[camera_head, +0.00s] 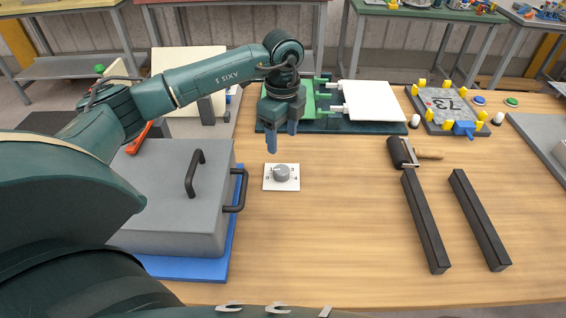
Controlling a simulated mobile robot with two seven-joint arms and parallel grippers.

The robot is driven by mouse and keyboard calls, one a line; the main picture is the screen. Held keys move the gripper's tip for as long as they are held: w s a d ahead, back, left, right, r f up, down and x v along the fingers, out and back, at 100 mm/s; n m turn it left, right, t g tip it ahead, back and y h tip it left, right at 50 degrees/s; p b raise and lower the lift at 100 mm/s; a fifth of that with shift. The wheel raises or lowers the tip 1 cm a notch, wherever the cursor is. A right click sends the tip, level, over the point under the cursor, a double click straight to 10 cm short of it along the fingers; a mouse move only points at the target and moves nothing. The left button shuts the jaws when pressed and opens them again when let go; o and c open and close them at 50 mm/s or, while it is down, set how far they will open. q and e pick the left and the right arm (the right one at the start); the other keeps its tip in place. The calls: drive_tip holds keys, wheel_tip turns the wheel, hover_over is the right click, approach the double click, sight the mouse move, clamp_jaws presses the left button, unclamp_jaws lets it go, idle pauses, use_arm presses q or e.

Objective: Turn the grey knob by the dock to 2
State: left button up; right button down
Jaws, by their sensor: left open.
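The grey knob (281,173) sits on a small white plate (269,185) on the wooden table, near the picture's middle. Small marks surround it on the plate, too small to read. My left gripper (282,142) hangs above and just behind the knob, fingers pointing down. Its blue fingers are apart with nothing between them, and it does not touch the knob. The green and white dock (330,122) lies behind the gripper, partly hidden by it. My right gripper is not in view.
A grey box with black handles (165,200) stands on a blue mat (190,268) left of the knob. Two dark bars (426,222) and a black roller (398,153) lie to the right. A grey plate fixture with yellow posts (440,105) is at back right. The table before the knob is clear.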

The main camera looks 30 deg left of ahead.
sight(283, 170)
use_arm(q)
wheel_tip(283, 170, down, 11)
drive_tip(key=shift+p, duration=0.6)
drive_tip(key=shift+c, duration=0.5)
drive_tip(key=c, duration=0.9)
